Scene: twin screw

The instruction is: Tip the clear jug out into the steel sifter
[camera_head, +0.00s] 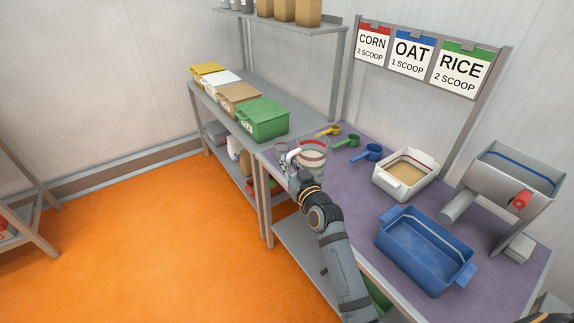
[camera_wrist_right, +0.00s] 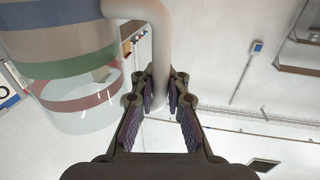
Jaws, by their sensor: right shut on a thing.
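The clear jug (camera_head: 313,158), with coloured bands around its wall, is at the back-left end of the purple work surface. It also shows large at the upper left of the right wrist view (camera_wrist_right: 75,75). My right gripper (camera_wrist_right: 163,88) is shut on the jug's pale handle (camera_wrist_right: 158,38). In the head view my right gripper (camera_head: 297,181) is small and partly hidden by my arm. Whether the jug touches the surface is unclear, and its contents are hard to tell. The steel sifter (camera_head: 500,180), with a blue band inside and a red knob, stands at the right. My left gripper is not in view.
A white tub (camera_head: 388,184) with tan contents and a blue tub (camera_head: 425,262) stand between jug and sifter. Yellow, green and blue scoops (camera_head: 365,152) lie behind. A sign rack (camera_head: 415,58) stands at the back. Lidded bins (camera_head: 262,118) line the left shelf.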

